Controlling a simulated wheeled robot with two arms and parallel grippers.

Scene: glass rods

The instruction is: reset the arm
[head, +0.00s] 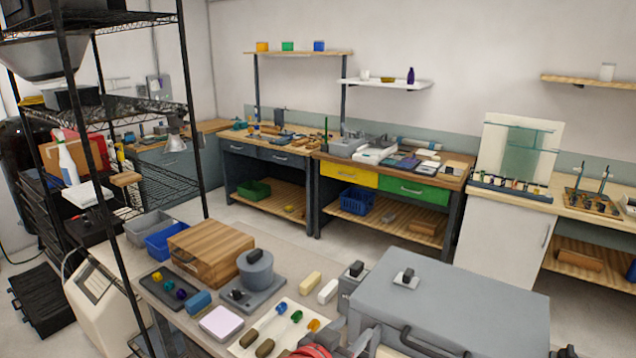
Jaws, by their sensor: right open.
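My right gripper (338,338) shows only in part at the bottom edge of the head view, by the front of the near table. It is open, and I see nothing between its fingers. Most of its arm is below the frame. Just left of it, a white mat (256,345) carries short pieces with blue, green and orange ends (296,316) and dark brown grips. My left gripper is not in view.
A large grey case (460,292) stands close right of the gripper. A wooden box (212,250) and a grey lidded pot (256,269) stand behind the mat. A black wire shelf (165,185) rises at left. Open floor (330,245) lies between the near table and back benches.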

